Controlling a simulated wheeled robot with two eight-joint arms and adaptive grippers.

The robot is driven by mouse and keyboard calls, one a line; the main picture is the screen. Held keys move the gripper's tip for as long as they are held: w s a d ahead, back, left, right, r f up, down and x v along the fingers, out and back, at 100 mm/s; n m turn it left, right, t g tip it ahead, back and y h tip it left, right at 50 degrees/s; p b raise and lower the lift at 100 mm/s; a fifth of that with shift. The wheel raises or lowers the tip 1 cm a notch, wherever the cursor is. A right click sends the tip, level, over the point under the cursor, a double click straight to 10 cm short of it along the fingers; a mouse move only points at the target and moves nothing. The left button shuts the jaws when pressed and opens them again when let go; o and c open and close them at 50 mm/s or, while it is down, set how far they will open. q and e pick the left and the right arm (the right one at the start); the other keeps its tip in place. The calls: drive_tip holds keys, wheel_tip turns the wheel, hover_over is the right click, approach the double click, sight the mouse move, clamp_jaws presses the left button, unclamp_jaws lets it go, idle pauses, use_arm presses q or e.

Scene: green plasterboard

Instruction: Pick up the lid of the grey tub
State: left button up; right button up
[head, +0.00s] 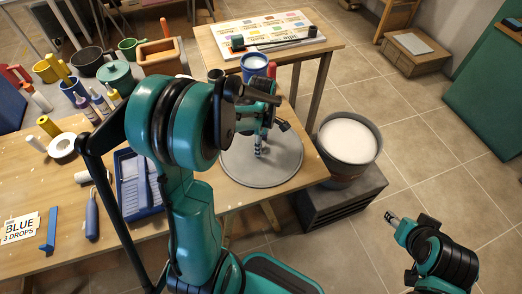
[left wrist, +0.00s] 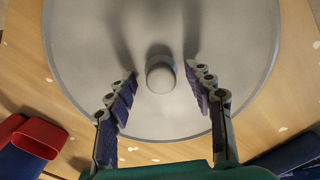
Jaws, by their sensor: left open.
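The lid (head: 285,165) is a round, flat grey disc lying on the wooden table near its right end. Its short round knob (left wrist: 160,74) shows at the middle of the lid in the left wrist view. My left gripper (head: 262,150) is above the lid, pointing down. In the left wrist view its fingers (left wrist: 161,82) are open, one on each side of the knob, with gaps. The grey tub (head: 347,145), full of white material, stands uncovered to the right of the table. My right gripper (head: 394,218) is over the floor at lower right; its fingers are too small to judge.
The tub stands on a dark grey crate (head: 340,208). A blue paint tray (head: 138,185) lies left of my left arm. A blue pot (head: 253,65) stands behind the lid. Bottles, cups and pots crowd the table's back left. Tiled floor is free at right.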

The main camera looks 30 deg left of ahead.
use_arm(q)
drive_tip(key=shift+r, duration=0.1)
clamp_jaws()
drive_tip(key=shift+r, duration=0.1)
